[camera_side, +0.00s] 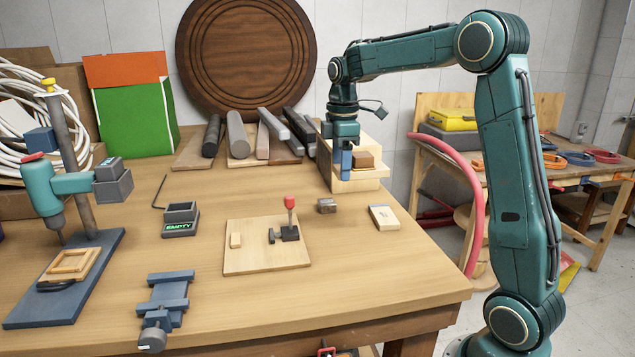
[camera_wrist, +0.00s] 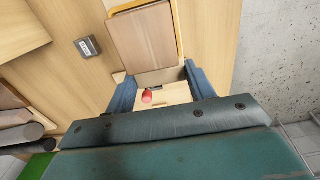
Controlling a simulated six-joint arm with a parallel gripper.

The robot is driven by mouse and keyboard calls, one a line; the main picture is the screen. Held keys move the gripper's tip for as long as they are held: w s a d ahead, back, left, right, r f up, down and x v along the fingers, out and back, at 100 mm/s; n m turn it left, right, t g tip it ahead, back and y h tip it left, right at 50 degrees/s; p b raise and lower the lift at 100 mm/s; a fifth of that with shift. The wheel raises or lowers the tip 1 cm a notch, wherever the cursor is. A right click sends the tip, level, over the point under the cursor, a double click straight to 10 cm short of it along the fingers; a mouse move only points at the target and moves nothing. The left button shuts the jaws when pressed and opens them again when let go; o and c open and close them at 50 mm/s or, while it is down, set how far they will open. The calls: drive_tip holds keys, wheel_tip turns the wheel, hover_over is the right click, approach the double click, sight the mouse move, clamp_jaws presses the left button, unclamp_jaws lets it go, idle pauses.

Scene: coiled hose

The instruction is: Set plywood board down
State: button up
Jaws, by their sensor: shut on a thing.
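My gripper (camera_side: 346,174) points down at the pale wooden box (camera_side: 358,184) at the back right of the bench. Its blue fingers show at both sides in the wrist view (camera_wrist: 160,88). They are shut on the plywood board (camera_wrist: 145,38), a flat brown panel with a paler near edge that lies across the fingertips. In the side view, the brown wood (camera_side: 364,159) beside the fingers seems to be this board, partly hidden. I cannot tell whether the board touches the box. A small red piece (camera_wrist: 147,96) shows on pale wood between the fingers.
A small metal block (camera_side: 327,206) and a pale wooden block (camera_side: 384,217) lie in front of the box. A clamp board (camera_side: 250,262) lies mid-bench. Several rods (camera_side: 238,135) lie left of the box. Bare bench surrounds the small blocks.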

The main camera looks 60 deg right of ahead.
sight(338, 248)
wheel_tip(338, 248, down, 20)
drive_tip(key=shift+r, duration=0.2)
idle(0.8)
drive_tip(key=shift+f, duration=0.1)
drive_tip(key=o, duration=1)
drive_tip(key=shift+r, duration=6.15)
